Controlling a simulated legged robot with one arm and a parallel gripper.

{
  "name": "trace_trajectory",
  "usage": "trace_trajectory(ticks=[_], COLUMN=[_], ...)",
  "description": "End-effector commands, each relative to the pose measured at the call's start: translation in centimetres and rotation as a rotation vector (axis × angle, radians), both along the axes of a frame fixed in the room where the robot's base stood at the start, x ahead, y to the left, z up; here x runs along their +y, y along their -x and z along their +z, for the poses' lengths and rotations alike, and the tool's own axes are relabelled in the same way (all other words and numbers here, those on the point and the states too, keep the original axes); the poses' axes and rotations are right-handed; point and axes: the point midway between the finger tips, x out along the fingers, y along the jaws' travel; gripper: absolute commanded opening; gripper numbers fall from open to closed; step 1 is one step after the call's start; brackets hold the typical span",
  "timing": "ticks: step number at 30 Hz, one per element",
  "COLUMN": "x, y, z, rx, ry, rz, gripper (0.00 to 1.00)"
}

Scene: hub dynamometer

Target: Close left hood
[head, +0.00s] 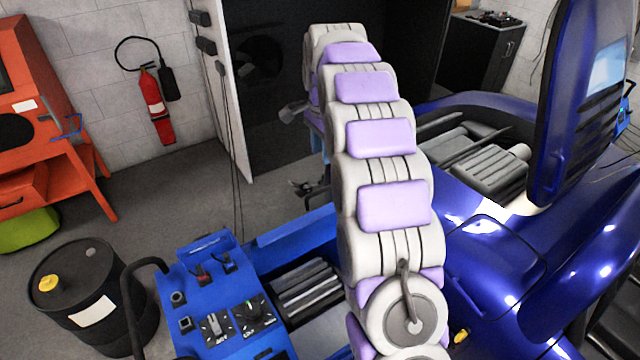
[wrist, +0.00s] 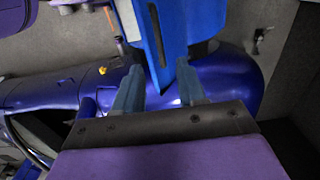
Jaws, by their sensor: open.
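In the head view a dark blue hood panel (head: 580,100) stands raised at the right, above the open bay of a glossy blue vehicle body (head: 480,245). I cannot tell whether it is the left hood. My gripper (wrist: 160,90) shows in the wrist view, its two grey fingers apart. A bright blue slotted panel (wrist: 170,35) comes down from the top with its tip between or just beyond the fingers; contact is not clear. The blue body (wrist: 225,75) lies behind. In the head view my arm runs up the middle, and I cannot make out the gripper there.
A blue control console (head: 225,310) and a black drum (head: 95,300) stand at the lower left. An orange cabinet (head: 40,110) and a fire extinguisher (head: 157,105) are at the left wall. A dark cabinet (head: 485,50) is at the back. Grey floor (head: 190,190) is clear at left centre.

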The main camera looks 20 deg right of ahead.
Motion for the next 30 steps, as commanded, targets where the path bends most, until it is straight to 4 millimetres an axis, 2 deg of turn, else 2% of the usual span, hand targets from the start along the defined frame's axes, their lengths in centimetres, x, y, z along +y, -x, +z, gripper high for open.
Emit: trace_trajectory(ticks=[4, 12, 18, 24, 30], x=[-0.3, 0.6, 0.7, 0.1, -0.1], y=[0.1, 0.0, -0.1, -0.2, -0.2], z=[-2.9, -8.2, -11.0, -12.3, -12.4], rx=[0.004, 0.005, 0.002, 0.0, -0.001], ry=[-0.002, 0.005, 0.005, 0.001, 0.0], rz=[-0.002, 0.001, 0.001, -0.001, -0.001], gripper=[0.4, 0.4, 0.4, 0.4, 0.4])
